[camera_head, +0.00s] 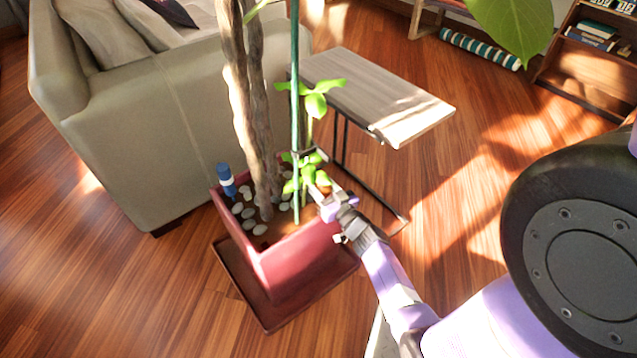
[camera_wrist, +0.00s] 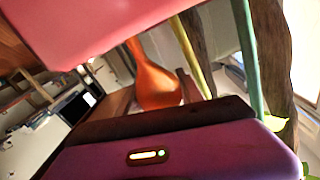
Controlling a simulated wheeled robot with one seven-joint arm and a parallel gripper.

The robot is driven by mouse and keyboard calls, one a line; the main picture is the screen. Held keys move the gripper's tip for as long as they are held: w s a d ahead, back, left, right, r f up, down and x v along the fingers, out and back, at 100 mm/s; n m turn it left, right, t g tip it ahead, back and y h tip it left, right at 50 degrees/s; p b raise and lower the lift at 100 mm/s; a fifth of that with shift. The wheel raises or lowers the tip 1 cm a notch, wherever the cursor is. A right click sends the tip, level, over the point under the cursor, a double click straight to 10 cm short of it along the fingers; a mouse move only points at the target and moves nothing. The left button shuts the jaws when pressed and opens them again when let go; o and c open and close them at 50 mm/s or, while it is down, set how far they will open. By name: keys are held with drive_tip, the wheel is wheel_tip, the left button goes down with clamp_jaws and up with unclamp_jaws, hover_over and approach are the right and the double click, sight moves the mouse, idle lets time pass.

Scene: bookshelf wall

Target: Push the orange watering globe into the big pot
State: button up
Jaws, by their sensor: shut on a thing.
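The big pot (camera_head: 300,258) is a square red planter on a dark red saucer (camera_head: 240,285). It holds soil, pale pebbles, a thick twisted trunk (camera_head: 240,90) and a green stake (camera_head: 295,90). My gripper (camera_head: 326,190) is at the pot's right rim, beside the stake and leaves. In the wrist view the orange watering globe (camera_wrist: 155,84) shows just beyond the dark finger pad, and my gripper is shut on it. Its lower part is hidden by the finger. In the head view the globe is mostly hidden by leaves and my gripper; its depth in the soil cannot be told.
A blue and white spike (camera_head: 227,181) stands in the pot's left corner. A beige sofa (camera_head: 170,120) is behind left. A small wooden side table (camera_head: 375,95) stands behind the pot. Green leaves (camera_head: 312,100) hang close to my gripper. The wooden floor in front is clear.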

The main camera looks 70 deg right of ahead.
drive_tip(key=shift+f+b, duration=1.4)
drive_tip(key=shift+f, duration=0.35)
drive_tip(key=o, duration=1.5)
drive_tip(key=shift+r, duration=0.1)
drive_tip(key=shift+w, duration=0.1)
drive_tip(key=shift+o, duration=1.2)
drive_tip(key=shift+a, duration=0.1)
drive_tip(key=shift+w+a, duration=0.1)
